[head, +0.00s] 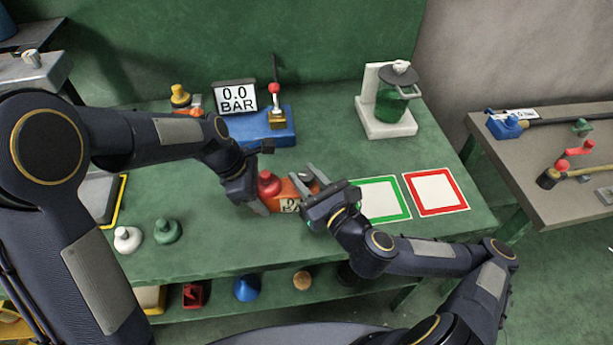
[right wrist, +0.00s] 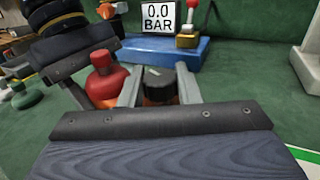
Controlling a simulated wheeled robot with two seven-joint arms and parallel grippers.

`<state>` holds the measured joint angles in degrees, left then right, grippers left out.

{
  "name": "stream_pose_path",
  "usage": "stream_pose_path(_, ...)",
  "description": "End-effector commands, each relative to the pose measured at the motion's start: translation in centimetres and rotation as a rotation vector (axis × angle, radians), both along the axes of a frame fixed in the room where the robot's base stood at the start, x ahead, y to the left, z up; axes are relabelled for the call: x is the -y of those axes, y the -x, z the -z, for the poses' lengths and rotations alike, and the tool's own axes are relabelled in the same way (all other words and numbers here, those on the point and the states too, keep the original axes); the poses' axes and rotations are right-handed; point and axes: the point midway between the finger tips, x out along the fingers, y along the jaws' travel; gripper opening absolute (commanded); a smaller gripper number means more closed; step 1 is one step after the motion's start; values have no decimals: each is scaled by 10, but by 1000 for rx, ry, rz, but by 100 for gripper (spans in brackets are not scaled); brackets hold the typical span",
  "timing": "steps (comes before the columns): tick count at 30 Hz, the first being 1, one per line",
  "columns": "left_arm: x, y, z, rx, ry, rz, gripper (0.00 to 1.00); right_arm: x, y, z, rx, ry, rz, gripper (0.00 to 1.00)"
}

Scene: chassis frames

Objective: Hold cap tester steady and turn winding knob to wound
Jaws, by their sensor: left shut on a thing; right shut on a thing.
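The cap tester (head: 289,206) is an orange body with a pale label and a red rounded part (head: 268,184), lying on the green bench. My left gripper (head: 262,193) is shut on it at the red-part end. My right gripper (head: 303,187) is shut on the winding knob (right wrist: 160,86), a black round knob with a pale mark on top. In the right wrist view the knob sits between my fingers, with orange body just below it. The red part (right wrist: 108,82) stands left of the knob. My grippers hide much of the tester.
Behind are a blue-based lever stand (head: 272,128) and a display reading 0.0 BAR (head: 235,97). A white stand with a green jar (head: 390,105) is at the back right. Green-framed (head: 383,199) and red-framed (head: 436,192) mats lie right. White and green knobs (head: 167,231) stand front left.

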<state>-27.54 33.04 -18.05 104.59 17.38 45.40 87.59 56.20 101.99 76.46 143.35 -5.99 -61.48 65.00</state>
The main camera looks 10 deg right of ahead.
Motion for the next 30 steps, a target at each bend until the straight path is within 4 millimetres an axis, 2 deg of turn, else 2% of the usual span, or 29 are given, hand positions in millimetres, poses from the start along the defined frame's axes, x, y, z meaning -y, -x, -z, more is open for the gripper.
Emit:
stream_pose_path(3,1,0,0,0,2,2,18,-1,0,0,0,-1,-3,7)
stream_pose_path(4,1,0,0,0,2,2,18,-1,0,0,0,-1,-3,34)
stream_pose_path(8,1,0,-1,0,2,1,18,0,0,0,0,-1,-2,51)
stream_pose_path(20,0,0,-1,1,1,0,18,0,-1,0,2,2,-18,52)
stream_pose_path(30,0,0,-1,1,1,0,18,2,-2,1,2,8,-216,52)
